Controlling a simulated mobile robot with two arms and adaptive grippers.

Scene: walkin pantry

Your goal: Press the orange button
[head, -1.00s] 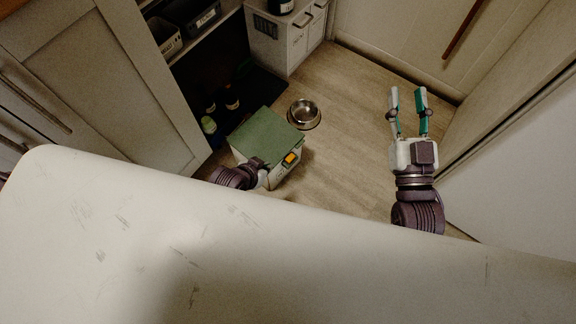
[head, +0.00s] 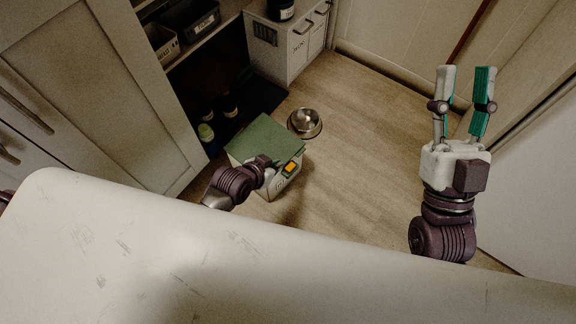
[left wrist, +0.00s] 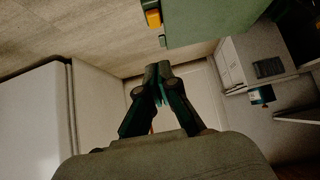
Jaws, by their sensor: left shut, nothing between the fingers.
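The orange button (head: 290,168) sits on the front upper edge of a pale box with a green lid (head: 262,139) on the floor. It also shows at the top of the left wrist view (left wrist: 153,18). My left gripper (head: 276,177) is beside the box front, just left of the button in the head view; its fingers are hard to make out there. In the left wrist view its fingertips (left wrist: 158,68) are together and empty, apart from the button in the picture. My right gripper (head: 465,72) is open and empty, well to the right of the box.
A metal bowl (head: 304,122) lies on the floor behind the box. Bottles (head: 207,131) stand left of it under the shelf. A white cabinet (head: 287,45) stands at the back. A pale worktop (head: 180,250) fills the foreground. Floor right of the box is clear.

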